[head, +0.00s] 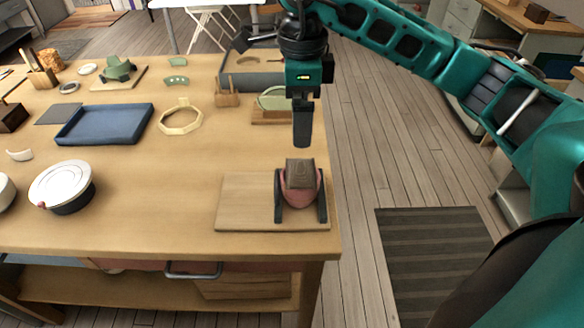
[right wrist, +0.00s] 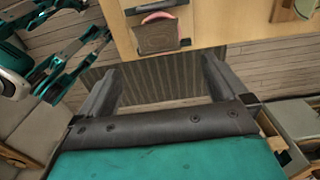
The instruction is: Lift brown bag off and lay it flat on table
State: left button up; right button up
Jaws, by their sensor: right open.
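The brown bag (head: 300,174) is draped over a rounded pink-red piece (head: 299,199), which sits between two dark upright supports (head: 279,200) on a wooden board (head: 240,200) near the table's right edge. In the right wrist view, the bag (right wrist: 157,37) appears as a brown flap near the top, with a pink rim behind it. My right gripper (head: 302,140) points down above the bag, apart from it. Its two fingers (right wrist: 160,63) are spread with nothing between them. The left gripper is not in view.
The wooden table (head: 180,200) has bare room left of the board. A blue tray (head: 104,125), an octagonal wooden ring (head: 181,118), a white-lidded round container (head: 62,185) and a green round piece on a stand (head: 272,100) stand around it. A striped mat (head: 433,250) lies on the floor.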

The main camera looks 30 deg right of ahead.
send_over(301, 169)
notch_tip(301, 169, down, 7)
jog(key=shift+w+r, duration=0.15)
jog(key=shift+f, duration=2.75)
jog(key=shift+c, duration=0.2)
jog(key=c, duration=1.1)
jog(key=shift+r, duration=0.2)
